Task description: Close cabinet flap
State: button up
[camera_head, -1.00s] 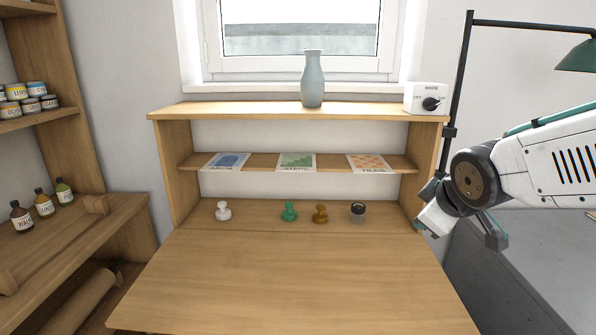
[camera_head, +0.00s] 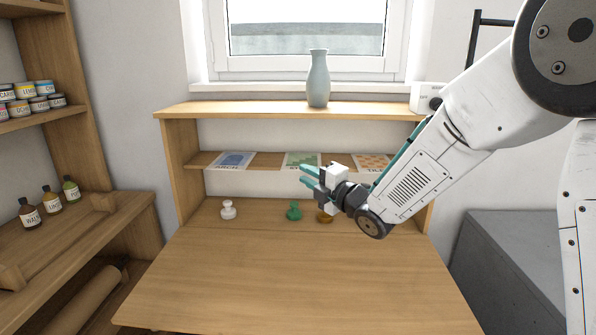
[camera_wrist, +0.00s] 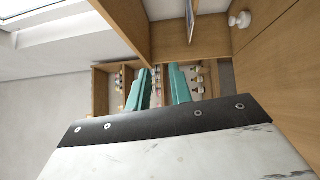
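The cabinet (camera_head: 173,180) stands under the window, with its wooden flap (camera_head: 290,280) folded down flat toward me like a desk top. My gripper (camera_head: 308,176) is in front of the cabinet's opening, above the flap, with its fingers pointing left. In the wrist view its two teal fingers (camera_wrist: 160,90) are apart with nothing between them. My arm hides part of the cabinet's right side. The flap's front edge lies near the bottom of the head view.
Inside the cabinet stand a white stamp (camera_head: 228,210), a green stamp (camera_head: 294,211) and a brown stamp (camera_head: 324,216). Printed cards lie on the shelf. A vase (camera_head: 318,80) and a dial box (camera_head: 425,97) stand on top. Shelves with jars and bottles are at left.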

jog(key=shift+x, duration=2.1)
grip_shut()
grip_release()
jog(key=v, duration=0.7)
jog(key=shift+s+d, duration=0.3)
jog(key=shift+d, duration=0.05)
